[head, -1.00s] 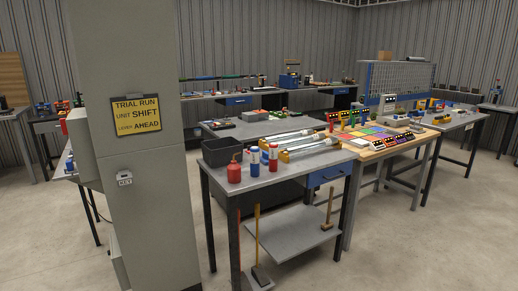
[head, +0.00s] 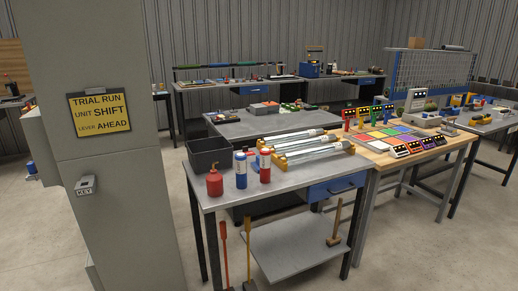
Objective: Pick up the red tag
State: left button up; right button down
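I see no object that I can clearly make out as a red tag. On the workbench with a wooden right part (head: 385,155) there are several small coloured devices and a grid of coloured tiles (head: 385,138). A red upright piece (head: 347,115) stands at the left of the back row there; it is too small to tell what it is. Neither of my grippers is in the head view.
A grey metal bench (head: 230,199) in front holds a red bottle (head: 214,182), red-white-blue cans (head: 240,168), a dark bin (head: 209,153) and glass tubes (head: 312,152). A grey pillar (head: 90,160) with a yellow sign (head: 99,112) stands at left. Floor at right front is clear.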

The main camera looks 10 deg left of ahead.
aim_at(245, 149)
jog(key=i+l, duration=0.35)
jog(key=i+l+z, duration=0.1)
jog(key=i+l, duration=0.25)
jog(key=i, duration=0.2)
